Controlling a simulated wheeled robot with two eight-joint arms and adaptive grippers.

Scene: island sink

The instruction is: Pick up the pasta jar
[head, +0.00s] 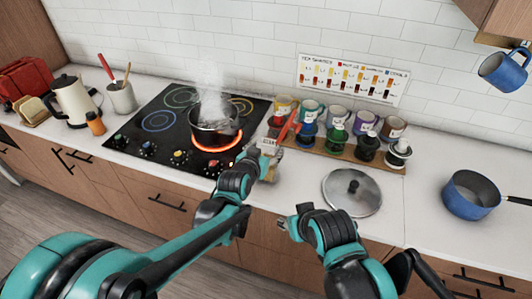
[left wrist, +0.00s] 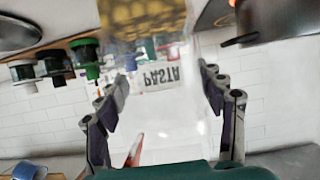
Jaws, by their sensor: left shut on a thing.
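The pasta jar (head: 272,171) is at the counter's front edge, right of the stove, partly hidden by my left gripper (head: 264,160). In the left wrist view the clear jar (left wrist: 155,110) fills the space between the two fingers (left wrist: 164,84). Its PASTA label appears upside down and yellow contents show at the top. My left gripper is shut on the jar. I cannot tell whether the jar touches the counter. My right gripper (head: 287,223) is in front of the counter, away from the jar; its finger opening is unclear.
A steaming pot (head: 214,128) stands on a glowing burner. A wooden rack (head: 330,151) with several mugs and dark-topped bottles is behind the jar. A lid (head: 352,194) and blue pot (head: 470,196) lie to the right. Bare counter (head: 300,184) separates jar and lid.

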